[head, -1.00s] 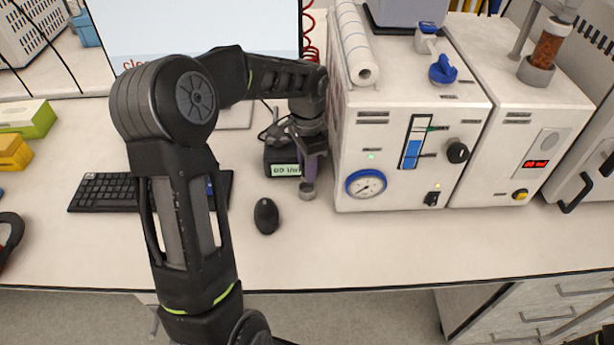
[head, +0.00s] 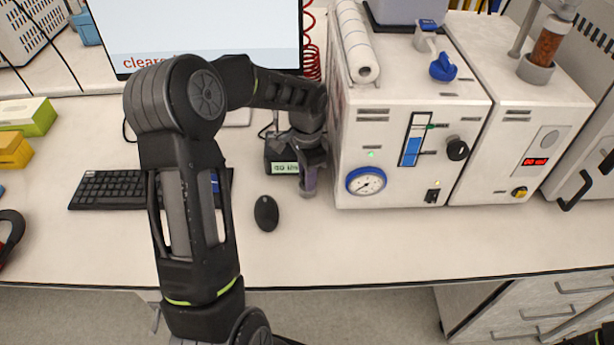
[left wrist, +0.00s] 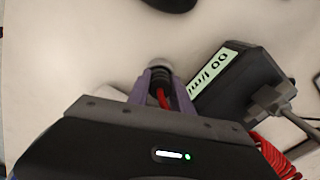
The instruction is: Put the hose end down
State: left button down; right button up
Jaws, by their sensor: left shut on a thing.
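My left gripper (head: 309,180) points down over the bench, close to the front left of the white box with the gauge. Its purple fingers (left wrist: 145,84) are shut on the hose end (left wrist: 160,68), a grey metal fitting with red hose showing between the fingers in the left wrist view. In the head view the fitting (head: 307,193) shows just below the fingers, at or very near the bench top (head: 330,240); I cannot tell whether it touches. The right gripper is not in view.
A small black meter (head: 284,168) with a lit display stands just left of the gripper. A black mouse (head: 266,213) and keyboard (head: 107,190) lie further left. The white gauge box (head: 410,160) is close on the right.

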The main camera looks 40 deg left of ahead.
pick_arm(q)
jog(key=c, duration=1.1)
grip_release()
jog(key=shift+s+d+f, duration=0.1)
jog(key=shift+s+f, duration=0.15)
jog(key=shift+f, duration=0.3)
jog(key=shift+c, duration=0.2)
jog(key=shift+w+r+p, duration=0.15)
jog(key=shift+r+p, duration=0.4)
jog(key=shift+r, duration=0.2)
notch_tip(320, 180, up, 12)
jog(key=b, duration=0.1)
jog(key=shift+b, duration=0.3)
jog(key=shift+w, duration=0.1)
